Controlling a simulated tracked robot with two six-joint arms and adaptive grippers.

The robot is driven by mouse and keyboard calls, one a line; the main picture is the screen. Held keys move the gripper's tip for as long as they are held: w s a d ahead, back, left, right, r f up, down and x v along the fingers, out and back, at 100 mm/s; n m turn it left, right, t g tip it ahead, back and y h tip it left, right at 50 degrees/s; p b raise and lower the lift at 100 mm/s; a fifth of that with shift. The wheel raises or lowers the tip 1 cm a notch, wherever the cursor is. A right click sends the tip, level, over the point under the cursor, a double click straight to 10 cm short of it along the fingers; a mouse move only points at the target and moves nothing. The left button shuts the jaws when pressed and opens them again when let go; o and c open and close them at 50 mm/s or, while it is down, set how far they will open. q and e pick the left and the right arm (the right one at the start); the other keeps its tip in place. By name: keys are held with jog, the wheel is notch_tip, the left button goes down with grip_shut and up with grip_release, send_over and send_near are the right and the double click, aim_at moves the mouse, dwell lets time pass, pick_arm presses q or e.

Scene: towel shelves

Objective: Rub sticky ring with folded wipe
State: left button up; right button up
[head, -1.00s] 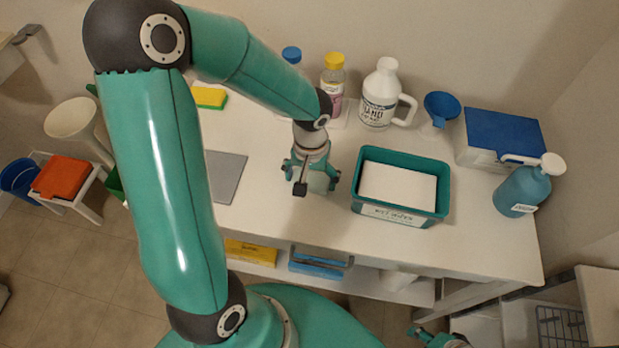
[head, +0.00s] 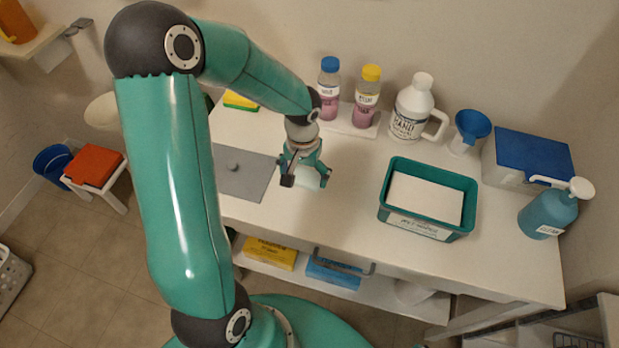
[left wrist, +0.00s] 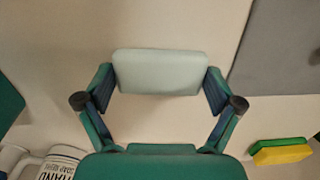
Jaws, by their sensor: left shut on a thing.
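My left gripper (head: 305,181) is shut on the folded wipe, a pale, slightly greenish pad (head: 309,177). In the left wrist view the wipe (left wrist: 160,72) lies flat between the two fingertips (left wrist: 160,88). The gripper is over the white table, just right of the grey mat (head: 250,178); I cannot tell if the wipe touches the surface. I cannot make out a sticky ring on the table; the gripper and wipe hide the spot beneath them. My right gripper is not in view.
A teal bin (head: 440,231) with white sheets stands to the right. Two pink-liquid bottles (head: 328,92), a white jug (head: 408,112) and a blue funnel (head: 472,127) line the back. A small grey knob (head: 233,167) sits on the mat. Table between gripper and bin is clear.

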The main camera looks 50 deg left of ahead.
pick_arm(q)
notch_tip(320, 180, up, 2)
jog(key=shift+a+r+p, duration=0.15)
jog(key=shift+r+p, duration=0.05)
jog(key=shift+p, duration=0.45)
jog(key=shift+r+p, duration=1.9)
jog(key=shift+r, duration=0.9)
jog(key=shift+s, duration=0.1)
